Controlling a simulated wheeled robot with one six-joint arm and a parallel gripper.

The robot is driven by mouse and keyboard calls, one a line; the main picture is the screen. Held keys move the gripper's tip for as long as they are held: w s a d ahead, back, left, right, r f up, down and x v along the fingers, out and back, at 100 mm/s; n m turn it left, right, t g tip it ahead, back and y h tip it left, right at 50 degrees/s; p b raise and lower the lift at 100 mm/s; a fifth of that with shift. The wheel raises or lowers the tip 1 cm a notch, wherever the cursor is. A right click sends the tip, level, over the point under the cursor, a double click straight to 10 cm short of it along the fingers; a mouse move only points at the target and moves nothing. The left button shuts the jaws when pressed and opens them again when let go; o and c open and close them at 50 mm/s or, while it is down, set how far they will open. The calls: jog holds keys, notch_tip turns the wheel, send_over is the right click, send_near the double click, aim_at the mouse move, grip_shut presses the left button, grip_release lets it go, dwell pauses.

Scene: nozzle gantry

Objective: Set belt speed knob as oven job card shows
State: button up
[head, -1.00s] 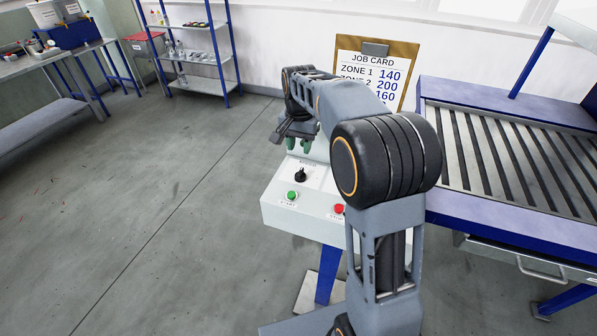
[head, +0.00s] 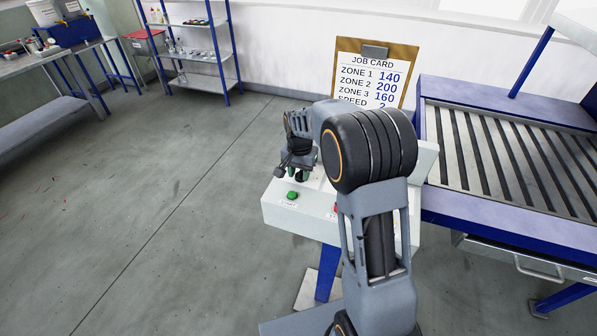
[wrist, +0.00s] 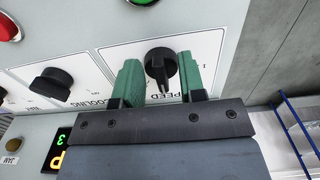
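The black speed knob (wrist: 160,66) sits on a white plate marked "SPEED" in the wrist view. Its narrow grip ridge points down the picture, towards my gripper's body. My gripper (wrist: 159,60) is open, with one green finger on each side of the knob. A gap shows at the left finger; whether the right finger touches I cannot tell. In the head view my gripper (head: 300,176) is over the control panel (head: 300,223), largely covering the knob. The job card (head: 372,80) reads zone 1 140, zone 2 200, zone 3 160, and a partly hidden speed line showing 2.
A cooling knob (wrist: 52,84), a red button (wrist: 8,28) and a green button (wrist: 142,2) are near the speed knob. A lit display (wrist: 60,150) is at lower left. Open floor lies left.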

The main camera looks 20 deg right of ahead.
grip_shut()
dwell(0.4)
jog(key=n+b, duration=0.1)
jog(key=n, duration=0.2)
jog(key=shift+d+n, duration=0.15)
jog(key=shift+n, duration=0.15)
jog(key=shift+s+d+n, duration=0.1)
jog(key=shift+d+n, duration=0.05)
jog(key=shift+n, duration=1.35)
jog(key=shift+r, duration=0.1)
grip_release()
